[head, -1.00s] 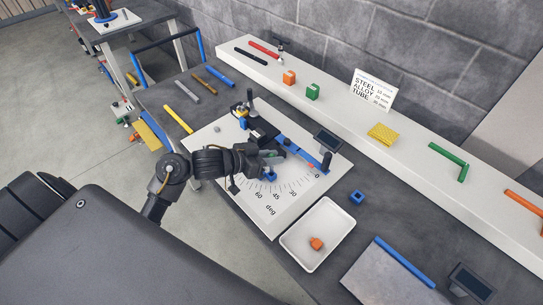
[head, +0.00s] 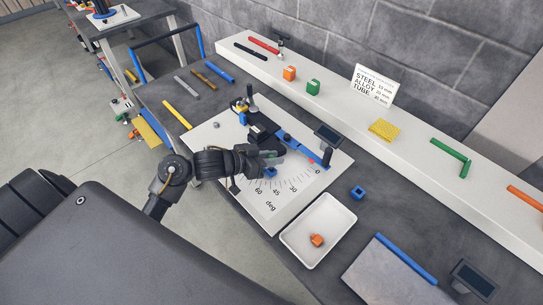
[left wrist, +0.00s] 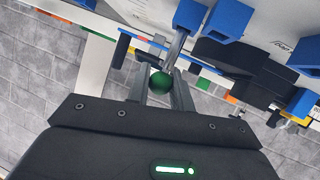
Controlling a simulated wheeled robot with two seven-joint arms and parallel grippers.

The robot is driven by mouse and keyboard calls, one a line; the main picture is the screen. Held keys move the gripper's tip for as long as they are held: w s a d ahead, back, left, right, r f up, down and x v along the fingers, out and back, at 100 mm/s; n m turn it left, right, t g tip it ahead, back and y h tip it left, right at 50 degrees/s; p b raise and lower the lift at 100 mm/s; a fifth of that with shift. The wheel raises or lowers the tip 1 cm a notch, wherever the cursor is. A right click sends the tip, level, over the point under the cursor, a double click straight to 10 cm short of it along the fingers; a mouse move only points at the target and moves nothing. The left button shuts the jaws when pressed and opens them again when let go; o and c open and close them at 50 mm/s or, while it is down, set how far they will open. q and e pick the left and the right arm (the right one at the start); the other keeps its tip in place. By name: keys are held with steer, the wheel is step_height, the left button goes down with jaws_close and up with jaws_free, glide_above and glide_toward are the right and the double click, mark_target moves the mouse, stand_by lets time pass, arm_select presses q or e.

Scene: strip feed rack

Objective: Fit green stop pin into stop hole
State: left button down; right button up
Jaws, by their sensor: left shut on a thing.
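My left gripper (head: 276,160) is over the white board with the degree scale (head: 262,205). In the left wrist view the left gripper (left wrist: 168,62) is shut on the green stop pin, whose round green head (left wrist: 160,82) shows between the fingers. A grey shank-like part runs beyond it towards a blue block (left wrist: 192,14). In the head view a small blue block (head: 270,172) sits just below the fingertips. The stop hole cannot be made out, and whether the pin touches anything cannot be told. My right gripper is not in view.
A blue arm (head: 305,148) with a black upright knob (head: 327,157) lies across the board. A white tray (head: 337,252) with an orange block (head: 317,240) stands at the front right. A blue ring-like block (head: 357,193) lies beside it. A long white shelf (head: 345,105) runs behind.

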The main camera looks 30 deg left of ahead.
arm_select(q)
steer(key=shift+f, duration=0.2)
steer(key=c, duration=1.1)
jaws_free()
steer(key=shift+c, duration=0.2)
steer(key=v, duration=1)
steer(key=shift+s+a+b, duration=0.2)
steer(key=shift+s+b, duration=0.1)
steer(key=shift+b, duration=0.05)
steer(key=shift+r, duration=0.15)
